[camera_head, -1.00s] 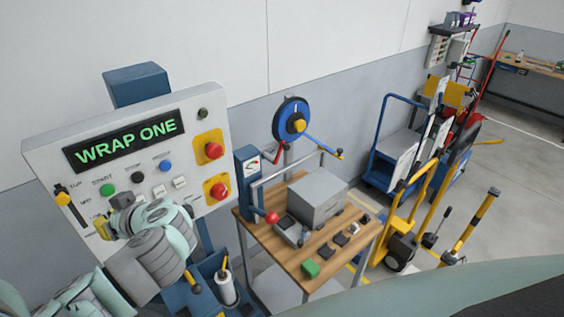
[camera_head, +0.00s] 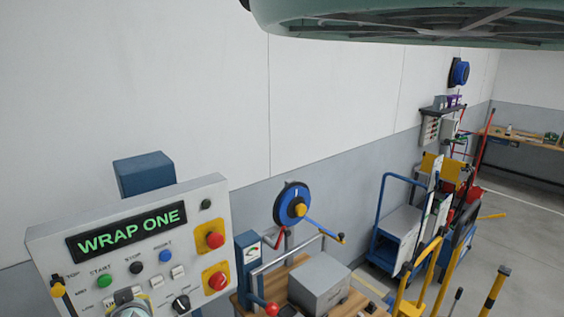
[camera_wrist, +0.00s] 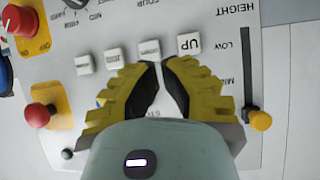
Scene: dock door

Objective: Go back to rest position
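The control panel (camera_head: 215,190) stands at the left in the head view, its display (camera_head: 128,232) reading WRAP ONE. My gripper (camera_wrist: 160,64) shows in the wrist view in front of the panel face. Its yellow fingers with black pads meet or nearly meet at the tips, with nothing seen between them. The tips lie close to the white buttons, including UP (camera_wrist: 188,43); contact cannot be told.
A wooden bench (camera_head: 244,300) with a grey box (camera_head: 320,283) stands right of the panel. A blue wheel (camera_head: 292,204) is behind it. A blue cart (camera_head: 402,235) and yellow-railed equipment (camera_head: 430,260) stand farther right. Open floor shows at the far right.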

